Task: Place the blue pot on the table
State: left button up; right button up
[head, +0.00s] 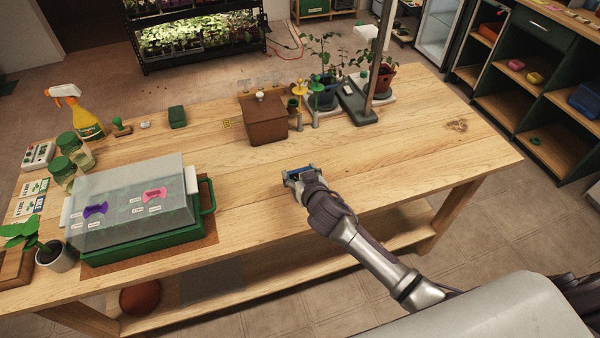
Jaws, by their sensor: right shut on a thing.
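My right gripper (300,175) is over the middle of the wooden table (390,160), its arm coming from the lower right. It is shut on a small blue thing, which looks like the blue pot (292,174); only its blue edge shows, and my fingers hide the rest. I cannot tell whether it touches the tabletop. A larger dark blue pot (322,98) with a leafy plant stands at the table's back edge. My left gripper is not in view.
A green tray with a clear lid (130,205) stands left of my gripper. A brown wooden box (265,125) is behind it. A post on a dark base (358,108) and a red pot (381,82) stand at the back.

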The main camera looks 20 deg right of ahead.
jog(key=shift+f, duration=0.2)
jog(key=o, duration=1.2)
jog(key=shift+r, duration=0.15)
jog(key=v, duration=1.2)
jog(key=shift+b, duration=0.4)
